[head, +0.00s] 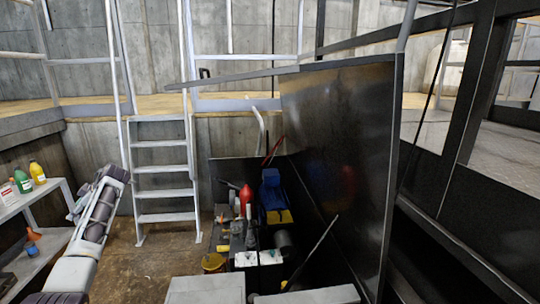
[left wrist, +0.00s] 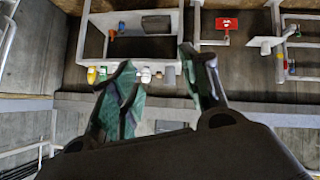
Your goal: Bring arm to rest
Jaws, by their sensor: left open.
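My left arm (head: 95,215) comes in at the lower left of the head view, raised beside a shelf, and its gripper cannot be made out clearly there. In the left wrist view my left gripper (left wrist: 160,62) is open, with two dark, greenish fingers spread apart and nothing between them. Small bottles show beyond the fingers, apart from them as far as I can tell. My right arm and gripper are not in view.
A white shelf (head: 55,189) with a yellow bottle (head: 37,173) and a green bottle (head: 22,181) stands left of my arm. A ladder (head: 163,168) rises behind. A dark metal panel (head: 345,125) borders a bin of mixed objects. Brown floor shows between.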

